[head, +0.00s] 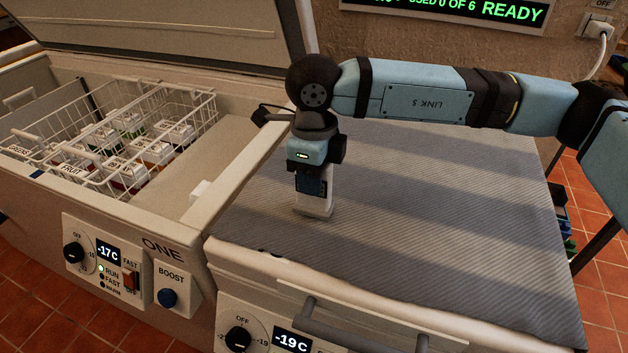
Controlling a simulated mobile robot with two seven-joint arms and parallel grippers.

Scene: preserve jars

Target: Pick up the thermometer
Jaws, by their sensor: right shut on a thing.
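My right gripper (313,180) comes in from the right and points down over the grey ribbed mat on the closed freezer lid. It is shut on a small upright white device with a dark face, which I take to be the thermometer (317,205). The upper part of the thermometer is partly hidden by the gripper. Its lower end is at or just above the mat; I cannot tell if they touch. My left gripper is not in view.
The open chest freezer marked ONE (163,248) stands left, with its raised lid (170,25) behind. Inside, wire baskets (205,112) hold labelled packs. The grey mat (430,240) is clear to the right. A handle (345,335) lies along the front. A READY display (512,12) is on the wall.

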